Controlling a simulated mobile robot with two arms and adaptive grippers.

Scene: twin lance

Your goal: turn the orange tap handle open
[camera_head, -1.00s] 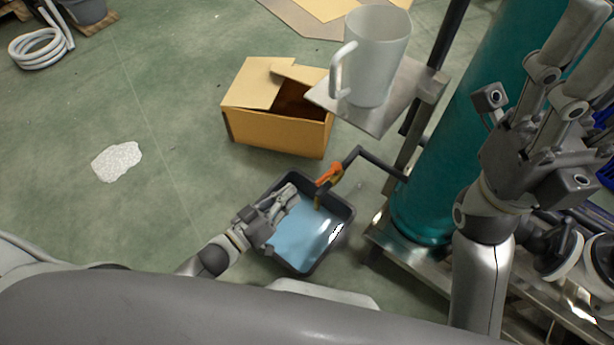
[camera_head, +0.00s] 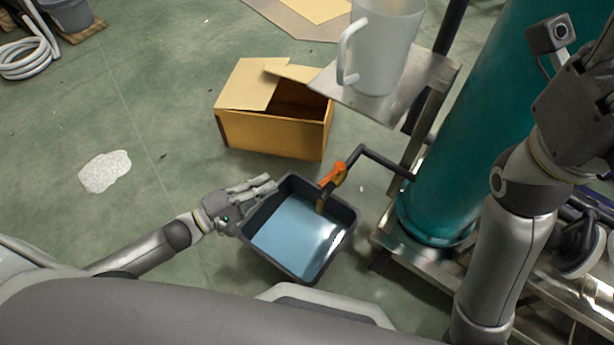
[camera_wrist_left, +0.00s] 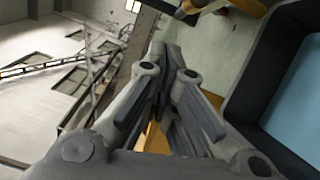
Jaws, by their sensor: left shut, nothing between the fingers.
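The orange tap handle (camera_head: 333,174) sits on a brass tap at the end of a dark pipe (camera_head: 375,158). The spout (camera_head: 321,200) hangs over a dark tray (camera_head: 262,255) of pale blue liquid. My left gripper (camera_head: 272,184) is shut and empty at the tray's upper left rim, left of the handle and apart from it. In the left wrist view its fingers (camera_wrist_left: 172,62) are close together and the tray (camera_wrist_left: 268,72) is at the right. My right gripper (camera_head: 590,95) is at the right edge, its fingertips out of the picture.
A cardboard box (camera_head: 262,132) stands on the floor behind the tap. A clear jug (camera_head: 385,50) stands on a metal shelf (camera_head: 405,100) above the pipe. A teal cylinder (camera_head: 470,150) rises at the right. The floor left of the tray is open, with a white patch (camera_head: 105,171).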

